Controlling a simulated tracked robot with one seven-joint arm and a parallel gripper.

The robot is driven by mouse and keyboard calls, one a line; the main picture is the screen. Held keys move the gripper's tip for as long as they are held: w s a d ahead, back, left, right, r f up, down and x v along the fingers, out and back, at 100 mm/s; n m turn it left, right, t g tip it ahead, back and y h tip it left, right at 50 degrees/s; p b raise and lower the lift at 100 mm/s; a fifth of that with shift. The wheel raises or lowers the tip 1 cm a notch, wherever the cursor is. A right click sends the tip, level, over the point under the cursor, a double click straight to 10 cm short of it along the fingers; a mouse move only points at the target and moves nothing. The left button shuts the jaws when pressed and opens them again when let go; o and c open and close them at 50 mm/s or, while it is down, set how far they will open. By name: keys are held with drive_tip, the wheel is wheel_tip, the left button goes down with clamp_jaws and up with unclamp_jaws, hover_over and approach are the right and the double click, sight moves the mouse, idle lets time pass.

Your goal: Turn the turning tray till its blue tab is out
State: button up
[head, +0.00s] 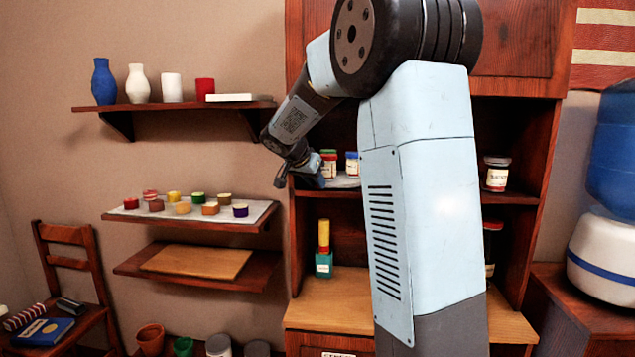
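The turning tray (345,182) is a pale round plate on the middle shelf of the cupboard. Only part of its front left shows; my arm hides the right side. My gripper (297,178) is at the cupboard's left edge, beside the tray's left side. I cannot tell if it touches the tray or how far its fingers are apart. I cannot make out the blue tab for certain; a small bluish patch shows by the gripper.
The cupboard's left upright (297,230) is close to my gripper. A jar (497,174) stands on the same shelf at the right. A teal bottle with a yellow top (323,250) stands below.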

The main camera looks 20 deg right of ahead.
drive_tip(key=o, duration=0.5)
drive_tip(key=shift+c, duration=0.2)
drive_tip(key=shift+s+a, duration=0.1)
drive_tip(key=v, duration=1.3)
drive_tip(key=shift+a+r, duration=0.2)
drive_tip(key=shift+s, duration=0.15)
drive_tip(key=shift+c, duration=0.3)
